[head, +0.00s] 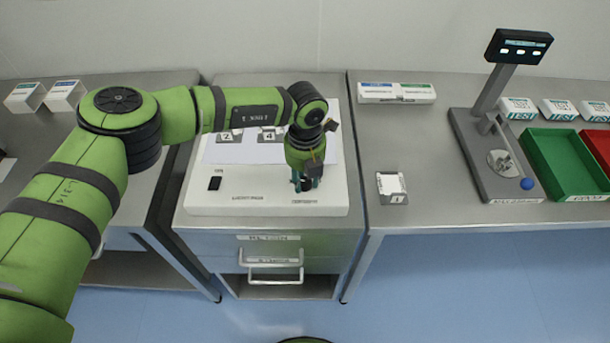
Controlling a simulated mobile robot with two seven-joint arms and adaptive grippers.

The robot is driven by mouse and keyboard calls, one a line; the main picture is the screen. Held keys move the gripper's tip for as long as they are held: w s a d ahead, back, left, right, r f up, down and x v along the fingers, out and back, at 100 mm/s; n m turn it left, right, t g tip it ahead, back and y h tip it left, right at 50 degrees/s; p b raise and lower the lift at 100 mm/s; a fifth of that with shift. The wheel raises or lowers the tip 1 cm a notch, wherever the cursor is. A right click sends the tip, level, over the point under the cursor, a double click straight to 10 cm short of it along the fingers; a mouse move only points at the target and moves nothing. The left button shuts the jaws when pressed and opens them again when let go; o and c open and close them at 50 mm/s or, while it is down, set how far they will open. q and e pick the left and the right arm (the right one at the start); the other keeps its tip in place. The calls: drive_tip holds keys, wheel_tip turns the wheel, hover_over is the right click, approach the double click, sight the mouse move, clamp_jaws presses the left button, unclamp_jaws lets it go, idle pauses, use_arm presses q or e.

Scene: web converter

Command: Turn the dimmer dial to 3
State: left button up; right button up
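The dimmer dial is a small dark knob (304,184) near the right front of a white light box (262,205). My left gripper (305,183) points down over the knob from above and hides most of it, including any dial numbers. Its fingers are around or right beside the knob; I cannot tell whether they touch it. A black switch (214,184) sits at the box's left front. My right gripper is not in view.
Numbered blocks "2" (226,136) and "4" (268,134) stand on the light box behind my arm. Right are a numbered block (392,187), a metal stand with a display (518,46), a green tray (562,165) and a red tray (598,146). Drawers (270,257) are below.

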use_arm(q)
clamp_jaws()
drive_tip(key=shift+w+f+m+b, duration=0.15)
drive_tip(key=shift+m+b, duration=0.15)
drive_tip(key=shift+b, duration=0.45)
drive_tip(key=m+b, duration=1)
drive_tip(key=b, duration=0.3)
drive_tip(key=shift+d+b, duration=0.1)
drive_tip(key=shift+b, duration=0.2)
drive_tip(key=m+b, duration=0.2)
drive_tip(key=m, duration=0.1)
drive_tip(key=shift+m+b, duration=0.3)
drive_tip(key=shift+r+m+b, duration=0.2)
drive_tip(key=shift+m+b, duration=0.6)
drive_tip(key=shift+m, duration=1)
